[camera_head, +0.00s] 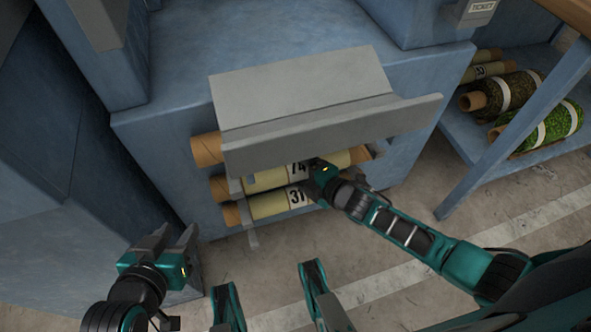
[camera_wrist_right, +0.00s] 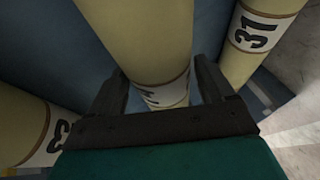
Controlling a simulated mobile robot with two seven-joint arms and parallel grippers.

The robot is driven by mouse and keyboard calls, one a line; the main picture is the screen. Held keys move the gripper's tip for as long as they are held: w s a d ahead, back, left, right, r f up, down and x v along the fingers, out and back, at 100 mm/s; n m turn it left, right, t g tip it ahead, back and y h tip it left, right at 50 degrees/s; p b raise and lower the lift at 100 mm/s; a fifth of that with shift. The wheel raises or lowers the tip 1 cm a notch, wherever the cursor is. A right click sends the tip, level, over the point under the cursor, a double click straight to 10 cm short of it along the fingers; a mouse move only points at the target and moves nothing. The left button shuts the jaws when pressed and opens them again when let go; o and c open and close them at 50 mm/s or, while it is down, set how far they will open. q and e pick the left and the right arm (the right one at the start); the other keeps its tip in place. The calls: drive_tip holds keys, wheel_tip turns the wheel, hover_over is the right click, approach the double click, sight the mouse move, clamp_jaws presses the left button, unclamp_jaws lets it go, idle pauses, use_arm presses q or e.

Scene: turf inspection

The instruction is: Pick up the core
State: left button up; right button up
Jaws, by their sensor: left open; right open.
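Cream rolls on brown cardboard tubes lie in a rack under a grey hood. The upper visible roll (camera_head: 264,181) has a white label that seems to read 74. A lower roll (camera_head: 268,206) is labelled 31. My right gripper (camera_head: 318,170) is at the upper roll's label, its jaws open. In the right wrist view, its two fingers (camera_wrist_right: 160,82) stand on either side of a cream roll (camera_wrist_right: 140,35), whose label is partly hidden by the gripper. I cannot tell whether they touch it. My left gripper (camera_head: 176,238) is open and empty, low at the left.
The grey hood (camera_head: 300,90) overhangs the rolls. In the right wrist view, the roll marked 31 (camera_wrist_right: 255,40) and another labelled roll (camera_wrist_right: 25,125) flank the jaws closely. A blue shelf (camera_head: 455,135) at right holds turf rolls (camera_head: 545,125). Open floor (camera_head: 400,290) lies in front.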

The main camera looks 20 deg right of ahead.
drive_tip(key=shift+c, duration=0.3)
drive_tip(key=c, duration=1)
drive_tip(key=shift+w+r, duration=0.1)
drive_tip(key=shift+c, duration=0.5)
drive_tip(key=shift+r, duration=0.15)
